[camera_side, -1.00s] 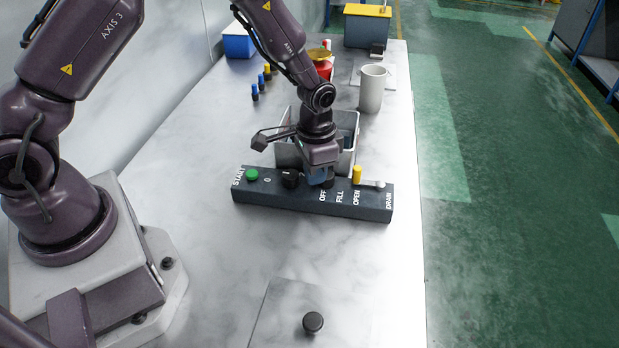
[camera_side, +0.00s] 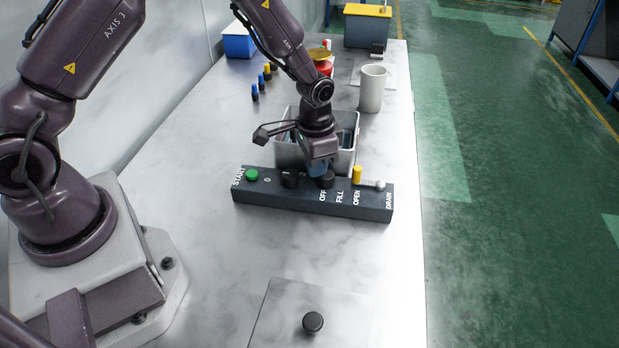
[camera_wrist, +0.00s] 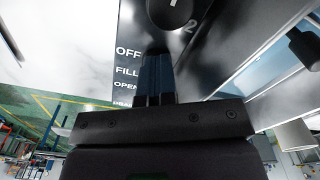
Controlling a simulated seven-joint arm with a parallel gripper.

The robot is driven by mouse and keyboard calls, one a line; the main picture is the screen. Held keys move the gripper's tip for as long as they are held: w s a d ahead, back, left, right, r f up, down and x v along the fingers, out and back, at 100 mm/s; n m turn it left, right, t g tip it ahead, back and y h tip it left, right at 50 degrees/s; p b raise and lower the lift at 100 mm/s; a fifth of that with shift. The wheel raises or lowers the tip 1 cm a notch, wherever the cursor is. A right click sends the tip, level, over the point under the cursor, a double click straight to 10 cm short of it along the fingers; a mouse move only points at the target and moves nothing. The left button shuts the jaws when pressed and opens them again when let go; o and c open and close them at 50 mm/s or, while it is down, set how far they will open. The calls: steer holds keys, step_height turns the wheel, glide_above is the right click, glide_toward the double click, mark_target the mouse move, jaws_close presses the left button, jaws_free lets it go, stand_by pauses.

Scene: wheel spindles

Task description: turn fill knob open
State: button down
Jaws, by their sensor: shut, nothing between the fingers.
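The dark control box (camera_side: 285,203) lies across the table with labels START, OFF, FILL, OPEN and DRAIN. The black knob (camera_side: 326,180) by the OFF and FILL labels stands on its top; its pointer direction is too small to tell. My gripper (camera_side: 318,168) is shut and empty, with its blue fingers just behind and above this knob; I cannot tell whether they touch it. In the wrist view the shut blue fingers (camera_wrist: 156,72) sit beside the OFF, FILL and OPEN labels and hide much of the knob area.
On the box are a green button (camera_side: 252,174), another black knob (camera_side: 289,178), a yellow knob (camera_side: 357,174) and a pale knob (camera_side: 380,185). A grey bin (camera_side: 287,155) stands right behind. A white cup (camera_side: 372,88) is farther back. The table in front is mostly clear.

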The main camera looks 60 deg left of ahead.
steer(key=shift+s+a+f, duration=0.55)
steer(key=shift+a+f, duration=0.05)
steer(key=shift+a, duration=0.1)
steer(key=shift+s+a, duration=0.2)
steer(key=shift+s, duration=0.1)
steer(key=shift+w+d+r, duration=0.1)
steer(key=shift+d+r, duration=0.05)
steer(key=shift+r, duration=1.4)
steer(key=shift+w+d+r, duration=0.1)
steer(key=shift+r, duration=1.45)
steer(key=shift+s, duration=0.1)
steer(key=s+r+n+t, duration=0.3)
steer(key=s+r+t, duration=0.2)
steer(key=s+r, duration=1.5)
step_height(320, 180, up, 4)
steer(key=shift+s+d+f, duration=0.15)
steer(key=shift+d, duration=0.3)
